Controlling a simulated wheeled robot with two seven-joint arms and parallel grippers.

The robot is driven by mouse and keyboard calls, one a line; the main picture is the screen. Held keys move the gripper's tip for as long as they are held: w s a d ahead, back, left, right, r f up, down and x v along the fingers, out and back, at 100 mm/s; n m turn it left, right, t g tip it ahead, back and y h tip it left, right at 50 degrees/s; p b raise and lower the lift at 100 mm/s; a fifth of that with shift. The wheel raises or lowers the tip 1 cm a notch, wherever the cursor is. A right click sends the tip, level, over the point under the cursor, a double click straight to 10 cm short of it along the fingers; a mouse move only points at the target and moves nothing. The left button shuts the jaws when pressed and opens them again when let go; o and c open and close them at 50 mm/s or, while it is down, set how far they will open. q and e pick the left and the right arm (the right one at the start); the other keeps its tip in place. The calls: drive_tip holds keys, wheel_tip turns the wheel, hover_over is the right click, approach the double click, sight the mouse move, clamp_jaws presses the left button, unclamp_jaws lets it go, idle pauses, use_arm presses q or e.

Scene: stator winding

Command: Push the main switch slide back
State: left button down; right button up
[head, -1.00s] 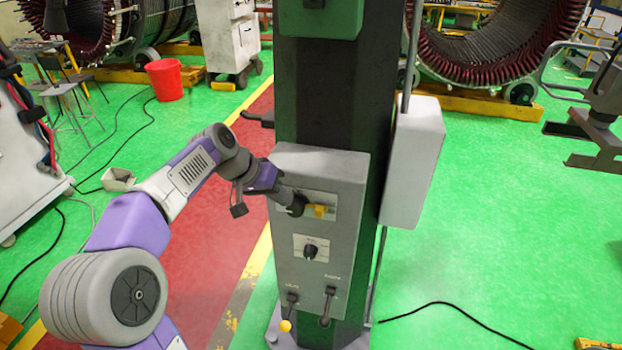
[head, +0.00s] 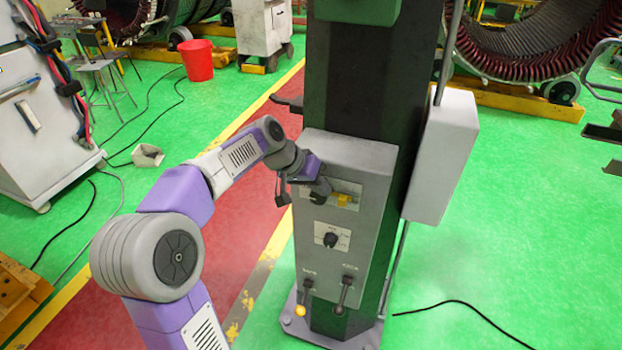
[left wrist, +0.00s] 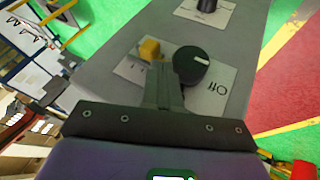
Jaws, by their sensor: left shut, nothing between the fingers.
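The grey control box (head: 312,230) is on the dark column. Its upper plate carries a yellow slide piece (head: 344,200) beside a black round knob (head: 318,197). My left gripper (head: 320,188) is at this plate, shut and empty, partly covering the knob. In the left wrist view, the shut fingertips (left wrist: 171,75) are between the yellow slide (left wrist: 149,49) and the black knob (left wrist: 190,66), close to both. I cannot tell whether they touch either. The "Off" label (left wrist: 217,88) is right of the knob. My right gripper is not in view.
A grey box (head: 443,160) is on the column's right side. A red bucket (head: 198,60) stands behind on the green floor, and a cable lies at the right.

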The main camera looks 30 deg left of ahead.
use_arm(q)
drive_tip(key=x, duration=0.2)
drive_tip(key=shift+w+d+f, duration=0.15)
drive_tip(key=shift+f, duration=0.05)
drive_tip(key=shift+w+d, duration=0.25)
drive_tip(key=shift+d, duration=0.85)
drive_tip(key=shift+a+r, duration=0.1)
drive_tip(key=shift+s+a+r, duration=0.1)
drive_tip(key=shift+r, duration=0.2)
drive_tip(key=p, duration=0.5)
approach(342, 199)
drive_tip(key=v, duration=0.3)
